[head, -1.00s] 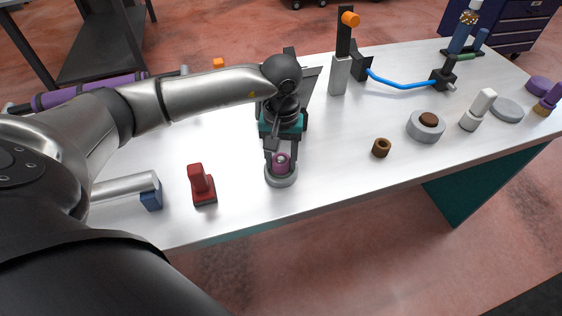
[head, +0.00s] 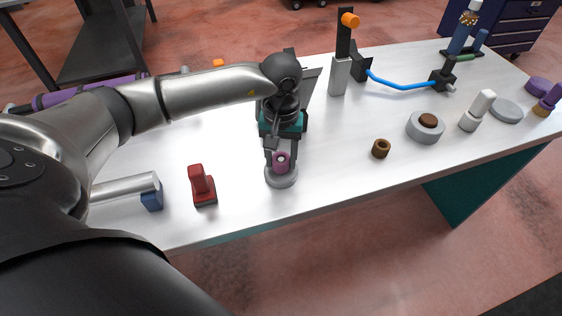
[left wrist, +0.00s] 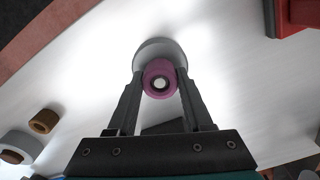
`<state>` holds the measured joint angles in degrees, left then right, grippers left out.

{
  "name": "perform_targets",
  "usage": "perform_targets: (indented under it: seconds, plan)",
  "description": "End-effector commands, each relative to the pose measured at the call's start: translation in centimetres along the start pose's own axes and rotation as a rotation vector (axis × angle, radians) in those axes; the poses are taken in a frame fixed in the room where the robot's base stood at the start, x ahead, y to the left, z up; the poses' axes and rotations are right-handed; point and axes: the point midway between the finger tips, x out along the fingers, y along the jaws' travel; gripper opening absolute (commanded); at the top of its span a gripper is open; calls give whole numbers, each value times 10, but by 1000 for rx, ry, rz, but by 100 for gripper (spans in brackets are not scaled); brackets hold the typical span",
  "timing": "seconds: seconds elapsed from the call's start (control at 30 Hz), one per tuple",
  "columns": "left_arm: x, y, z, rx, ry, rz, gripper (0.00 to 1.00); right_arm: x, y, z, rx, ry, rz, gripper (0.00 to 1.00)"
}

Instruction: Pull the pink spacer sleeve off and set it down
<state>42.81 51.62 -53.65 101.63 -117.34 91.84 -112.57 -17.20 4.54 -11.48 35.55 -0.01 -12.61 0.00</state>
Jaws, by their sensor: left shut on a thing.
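The pink spacer sleeve (head: 281,161) stands upright around a pale post on a round grey base (head: 281,178) near the table's front edge. In the left wrist view the sleeve (left wrist: 159,79) shows from above, with the light tip of the post in its hole. My left gripper (head: 280,158) reaches down over it, and its two fingers (left wrist: 159,84) are shut on the sleeve from both sides. The sleeve appears low, close above or on the base; the exact gap cannot be told. My right gripper is not in view.
A red block-shaped part (head: 202,185) stands left of the base, and a brown ring (head: 381,148) lies to the right. A grey ring with a brown centre (head: 426,127) is farther right. The white table (head: 335,150) between sleeve and brown ring is clear.

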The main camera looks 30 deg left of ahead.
Motion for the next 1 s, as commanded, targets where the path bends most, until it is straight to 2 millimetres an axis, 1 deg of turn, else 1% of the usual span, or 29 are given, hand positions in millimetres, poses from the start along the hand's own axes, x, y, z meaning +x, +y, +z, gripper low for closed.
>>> perform_targets:
  seconds: [1.0]
  plan:
    - [-32, 0, 0, 0, -1, 0, 0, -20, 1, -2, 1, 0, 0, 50]
